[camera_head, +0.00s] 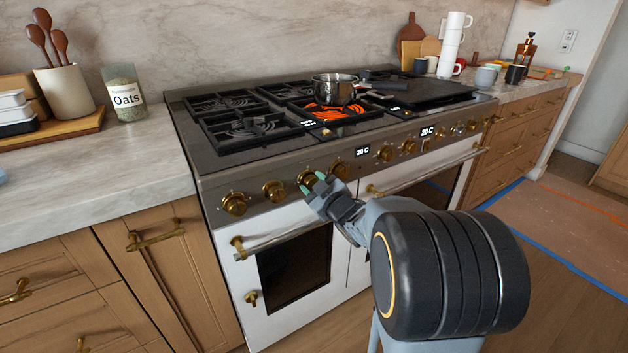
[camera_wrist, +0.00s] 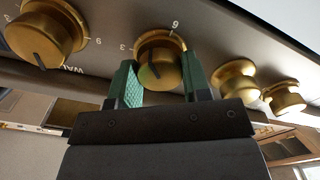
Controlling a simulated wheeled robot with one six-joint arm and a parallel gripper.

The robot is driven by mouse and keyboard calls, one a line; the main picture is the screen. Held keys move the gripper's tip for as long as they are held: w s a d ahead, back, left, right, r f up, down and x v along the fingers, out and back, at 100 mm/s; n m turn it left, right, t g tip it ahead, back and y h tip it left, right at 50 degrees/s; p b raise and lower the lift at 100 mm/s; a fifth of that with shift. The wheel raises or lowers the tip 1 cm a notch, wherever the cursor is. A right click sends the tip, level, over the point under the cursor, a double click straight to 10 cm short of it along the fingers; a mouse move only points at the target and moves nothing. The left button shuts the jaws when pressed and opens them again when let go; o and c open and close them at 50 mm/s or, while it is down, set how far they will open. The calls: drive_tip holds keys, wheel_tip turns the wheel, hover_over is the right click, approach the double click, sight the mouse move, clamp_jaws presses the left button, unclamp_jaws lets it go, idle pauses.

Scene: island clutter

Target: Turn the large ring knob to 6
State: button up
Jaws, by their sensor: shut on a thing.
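The knob in my grip is a round brass knob (camera_wrist: 160,62) on the front panel of the range, with a dark pointer line on its face. My gripper (camera_head: 314,185) reaches the panel from the front right. Its green fingertips (camera_wrist: 160,84) stand on both sides of the knob and are shut on it. In the head view the fingers partly hide this knob.
Other brass knobs flank it, one on the left (camera_wrist: 45,35) and one on the right (camera_wrist: 236,82). The oven door handle (camera_head: 285,238) runs below. A steel pot (camera_head: 336,89) stands on the cooktop near an orange-glowing burner (camera_head: 335,112).

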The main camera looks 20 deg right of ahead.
drive_tip(key=shift+m+p, duration=1.95)
drive_tip(key=shift+m, duration=2.25)
drive_tip(key=o, duration=0.9)
drive_tip(key=shift+s, duration=0.15)
